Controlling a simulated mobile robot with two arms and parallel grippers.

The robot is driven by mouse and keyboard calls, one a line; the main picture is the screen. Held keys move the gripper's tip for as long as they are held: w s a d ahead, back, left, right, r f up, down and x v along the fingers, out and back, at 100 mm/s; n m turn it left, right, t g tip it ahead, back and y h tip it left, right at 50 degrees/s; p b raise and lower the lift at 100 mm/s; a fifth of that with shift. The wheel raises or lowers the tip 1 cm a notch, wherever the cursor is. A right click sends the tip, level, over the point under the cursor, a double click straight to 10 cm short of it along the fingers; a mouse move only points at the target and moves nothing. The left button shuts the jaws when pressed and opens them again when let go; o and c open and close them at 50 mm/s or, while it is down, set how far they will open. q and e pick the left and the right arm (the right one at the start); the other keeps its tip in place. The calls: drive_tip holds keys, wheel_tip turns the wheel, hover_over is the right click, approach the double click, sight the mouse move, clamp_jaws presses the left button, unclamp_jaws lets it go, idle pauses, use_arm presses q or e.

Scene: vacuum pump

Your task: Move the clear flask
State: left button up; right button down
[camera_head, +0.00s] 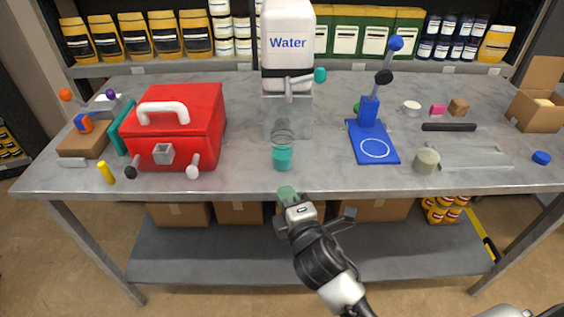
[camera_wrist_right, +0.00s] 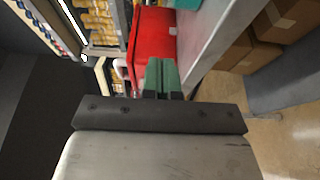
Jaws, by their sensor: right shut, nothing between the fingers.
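The clear flask (camera_head: 282,137) stands upright on the grey table near its front edge, with teal contents in its lower part. It is just in front of the clear stand under the water tank. My right gripper (camera_head: 287,192) is in front of the table edge, a little below the flask in the picture and apart from it. Its green fingers (camera_wrist_right: 162,76) are shut with nothing between them in the right wrist view. A teal patch (camera_wrist_right: 184,4) at the top of that view may be the flask; I cannot tell. My left gripper is not in view.
A red toolbox (camera_head: 190,120) stands left of the flask. The white water tank (camera_head: 288,55) with a tap is behind it. A blue stand (camera_head: 365,145) and a grey cup (camera_head: 426,161) are to the right. The tabletop (camera_head: 245,160) beside the flask is bare.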

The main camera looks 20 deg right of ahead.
sight(289, 155)
drive_tip(key=w, duration=0.7)
drive_tip(key=shift+w+a+r+p, duration=0.1)
drive_tip(key=shift+w+a+p, duration=0.1)
drive_tip(key=shift+w+p, duration=0.2)
drive_tip(key=shift+w+d+p, duration=0.35)
drive_tip(key=shift+w+d, duration=0.45)
drive_tip(key=shift+w, duration=0.1)
drive_tip(key=shift+w+d, duration=0.45)
drive_tip(key=shift+d, duration=0.1)
drive_tip(key=w+d, duration=0.2)
drive_tip(key=w, duration=0.1)
drive_tip(key=shift+d+f, duration=0.2)
drive_tip(key=shift+d, duration=0.1)
drive_tip(key=shift+r, duration=0.1)
